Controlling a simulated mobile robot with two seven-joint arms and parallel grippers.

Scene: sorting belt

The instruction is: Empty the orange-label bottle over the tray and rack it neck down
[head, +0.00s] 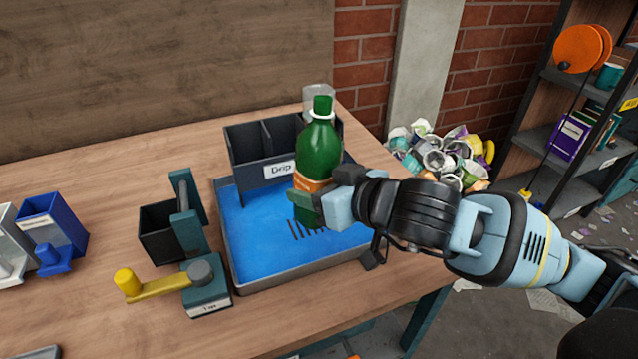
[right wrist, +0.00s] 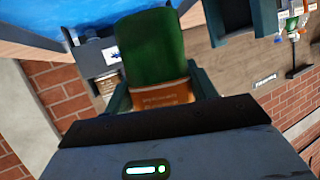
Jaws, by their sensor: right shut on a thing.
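The orange-label bottle (head: 319,152) is green and stands upright, neck up, over the blue tray (head: 252,238) in the head view. My right gripper (head: 318,193) is shut on it around the orange label, low on its body. In the right wrist view the bottle (right wrist: 151,50) and its label (right wrist: 160,95) sit between the fingers. The dark rack (head: 256,158), with a label reading "Drip", stands at the tray's back, partly hidden by the bottle. A clear, pale shape shows behind the bottle's neck; I cannot tell what it is. My left gripper is not in view.
A teal device (head: 205,285) with a yellow crank handle stands left of the tray, beside a dark bin (head: 158,232). A blue bin (head: 50,225) is at the far left. A heap of cans (head: 440,155) lies beyond the table's right edge. Bare tabletop lies in front.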

